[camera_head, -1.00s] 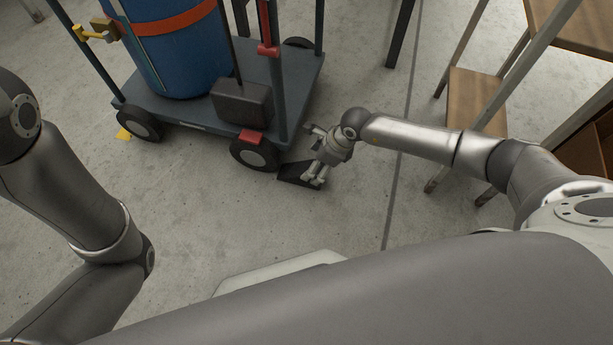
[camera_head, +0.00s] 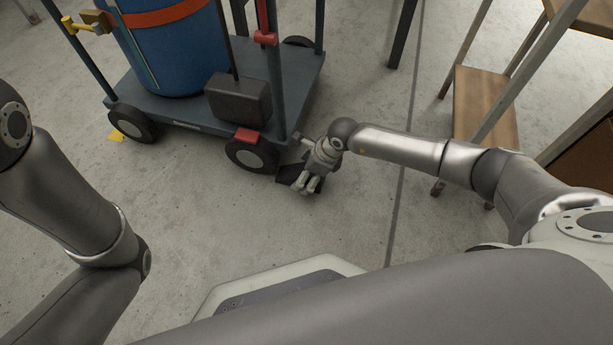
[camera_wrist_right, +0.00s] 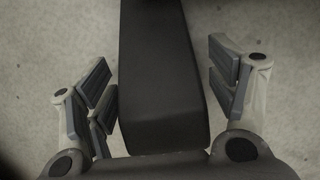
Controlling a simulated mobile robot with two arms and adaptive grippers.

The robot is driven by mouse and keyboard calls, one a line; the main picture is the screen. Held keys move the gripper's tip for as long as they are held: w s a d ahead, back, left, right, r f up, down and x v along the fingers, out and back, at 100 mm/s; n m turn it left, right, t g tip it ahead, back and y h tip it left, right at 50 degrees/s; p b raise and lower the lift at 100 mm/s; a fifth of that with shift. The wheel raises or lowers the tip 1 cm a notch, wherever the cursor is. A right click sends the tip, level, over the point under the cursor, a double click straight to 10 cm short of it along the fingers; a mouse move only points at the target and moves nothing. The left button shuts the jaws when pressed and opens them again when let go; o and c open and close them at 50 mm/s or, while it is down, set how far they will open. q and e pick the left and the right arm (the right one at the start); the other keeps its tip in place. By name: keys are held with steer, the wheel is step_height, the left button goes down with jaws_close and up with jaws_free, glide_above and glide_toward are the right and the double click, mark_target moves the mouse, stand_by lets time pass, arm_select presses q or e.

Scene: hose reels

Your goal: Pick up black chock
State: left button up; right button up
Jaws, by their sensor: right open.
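The black chock (camera_head: 287,172) lies on the floor by the front right wheel of the cart, partly hidden by my right gripper. In the right wrist view the chock (camera_wrist_right: 160,75) runs down the middle between the open fingers, with a narrow gap showing on each side. My right gripper (camera_head: 305,187) is low over the chock; it also shows in the right wrist view (camera_wrist_right: 162,100), open with its finger pads on either side of the chock. My left arm shows at the left, but its gripper is out of view.
The blue-grey cart (camera_head: 190,115) carries a blue drum (camera_head: 175,55) and a dark box (camera_head: 238,98). Its wheel (camera_head: 252,156) is close to my right gripper. A yellow wedge (camera_head: 117,131) lies by the left wheel. A wooden-shelved frame (camera_head: 485,95) stands at the right. Floor in front is clear.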

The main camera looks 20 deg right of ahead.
steer(key=shift+r, duration=0.1)
steer(key=c, duration=1.4)
